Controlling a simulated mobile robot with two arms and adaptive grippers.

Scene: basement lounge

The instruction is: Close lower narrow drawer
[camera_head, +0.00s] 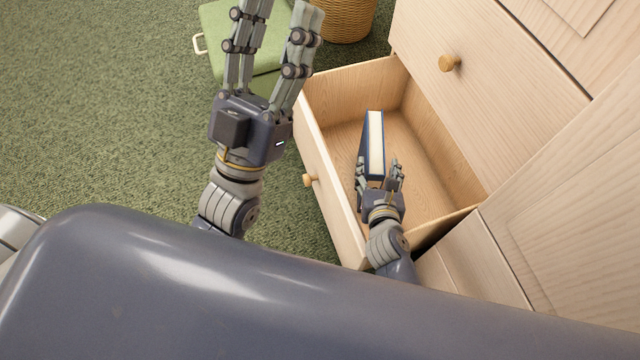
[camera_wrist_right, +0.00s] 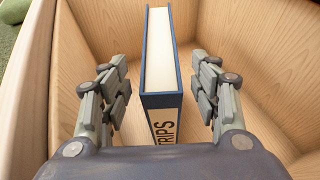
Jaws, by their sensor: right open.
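The lower narrow drawer (camera_head: 437,180) is pulled open, a light wood box with a round knob (camera_head: 310,180) on its front. A blue book (camera_head: 375,145) with white pages stands on edge inside it; its spine with the letters "TRIPS" shows in the right wrist view (camera_wrist_right: 163,110). My right gripper (camera_head: 380,172) is open inside the drawer, its fingers on either side of the book's near end and apart from it in the wrist view (camera_wrist_right: 160,88). My left gripper (camera_head: 271,35) is open and empty, outside the drawer, to the left of its front; its fingertips reach the picture's top edge.
The closed drawer front (camera_head: 480,45) above has a wooden knob (camera_head: 450,63). A green cushioned stool or box (camera_head: 215,35) with a pale handle and a wicker basket (camera_head: 346,18) stand at the top. Green carpet (camera_head: 110,110) is free on the left.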

